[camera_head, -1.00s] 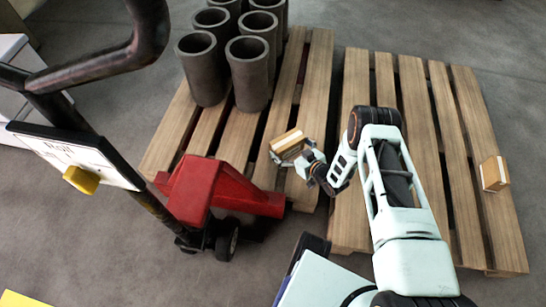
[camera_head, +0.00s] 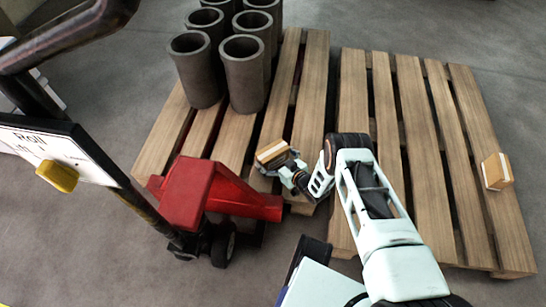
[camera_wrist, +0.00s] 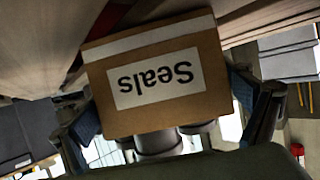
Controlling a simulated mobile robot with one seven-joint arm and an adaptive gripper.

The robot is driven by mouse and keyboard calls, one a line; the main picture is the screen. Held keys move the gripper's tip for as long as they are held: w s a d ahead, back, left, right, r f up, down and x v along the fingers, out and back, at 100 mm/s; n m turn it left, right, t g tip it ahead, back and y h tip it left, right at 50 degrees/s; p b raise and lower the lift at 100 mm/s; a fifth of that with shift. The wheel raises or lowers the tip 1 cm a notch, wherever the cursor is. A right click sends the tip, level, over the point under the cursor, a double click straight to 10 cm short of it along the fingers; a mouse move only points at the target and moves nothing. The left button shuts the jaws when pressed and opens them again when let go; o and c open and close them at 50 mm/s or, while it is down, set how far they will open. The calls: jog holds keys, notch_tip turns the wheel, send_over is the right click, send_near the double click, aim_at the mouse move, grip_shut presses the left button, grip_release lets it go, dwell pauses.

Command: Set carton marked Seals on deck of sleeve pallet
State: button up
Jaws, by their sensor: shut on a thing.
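The brown carton (camera_head: 272,153) is in my gripper (camera_head: 279,160) at the front right part of the sleeve pallet. The wrist view shows the word Seals upside down on the carton's white label (camera_wrist: 155,79), with the gripper fingers (camera_wrist: 165,110) on both sides of it. The sleeve pallet (camera_head: 311,75) is wooden slats, with several dark grey sleeves (camera_head: 244,75) standing at its back left. The carton looks low over or on the slats; I cannot tell whether it touches.
A second pallet (camera_head: 413,120) stands to the right, with a small carton (camera_head: 496,171) on its right edge. A red pallet jack (camera_head: 190,195) with a dark handle and white sign (camera_head: 45,140) is at the left. Slats right of the sleeves are free.

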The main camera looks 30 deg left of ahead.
jog(key=shift+f, duration=0.15)
jog(key=o, duration=1)
jog(key=shift+o, duration=0.2)
jog(key=shift+r, duration=0.2)
jog(key=p+v, duration=0.4)
jog(key=v, duration=0.8)
jog(key=shift+p, duration=0.35)
